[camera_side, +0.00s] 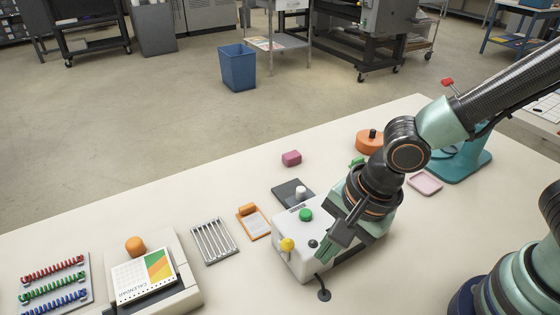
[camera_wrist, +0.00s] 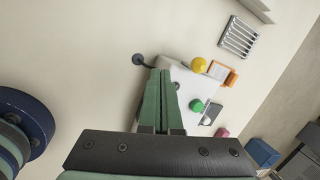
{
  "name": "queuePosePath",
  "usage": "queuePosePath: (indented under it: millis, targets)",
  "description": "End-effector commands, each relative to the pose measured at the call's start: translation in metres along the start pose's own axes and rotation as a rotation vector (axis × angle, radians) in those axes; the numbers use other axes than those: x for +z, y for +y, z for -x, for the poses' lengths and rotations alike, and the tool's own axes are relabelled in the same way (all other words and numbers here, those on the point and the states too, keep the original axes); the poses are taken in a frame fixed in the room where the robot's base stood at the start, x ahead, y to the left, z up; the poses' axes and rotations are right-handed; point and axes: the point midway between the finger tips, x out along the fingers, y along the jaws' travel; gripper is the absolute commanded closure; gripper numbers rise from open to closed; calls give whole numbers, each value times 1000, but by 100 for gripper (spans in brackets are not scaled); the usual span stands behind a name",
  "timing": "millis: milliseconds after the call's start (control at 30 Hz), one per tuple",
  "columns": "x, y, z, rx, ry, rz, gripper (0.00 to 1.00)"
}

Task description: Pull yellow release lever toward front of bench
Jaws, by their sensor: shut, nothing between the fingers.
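The yellow lever knob (camera_side: 287,244) is on the side of a white box (camera_side: 297,262), left of a green button (camera_side: 306,215) on its top. In the wrist view the yellow knob (camera_wrist: 198,65) is up and to the right of my fingertips, and the green button (camera_wrist: 196,105) is right of them. My gripper (camera_side: 338,238) is shut and empty, at the right part of the white box. It also shows in the wrist view (camera_wrist: 165,70), its green fingers together and apart from the yellow knob. My fingers hide part of the box; I cannot tell whether they touch it.
Left of the box are an orange clipboard (camera_side: 254,222), a slatted metal rack (camera_side: 214,241) and a calendar (camera_side: 144,275) on a machine. A grey pad (camera_side: 288,190) with a white knob lies behind the box. A pink block (camera_side: 291,158) stands farther back.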

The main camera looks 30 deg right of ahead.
Motion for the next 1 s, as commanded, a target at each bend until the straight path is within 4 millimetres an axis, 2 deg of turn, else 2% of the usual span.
queuePosePath:
  millis: [200, 400, 1000]
  targets:
    - [3, -22, -12, -2, 5, 0, 100]
    - [4, -33, -18, -4, 7, 0, 100]
    - [4, -37, -18, 8, 14, -4, 100]
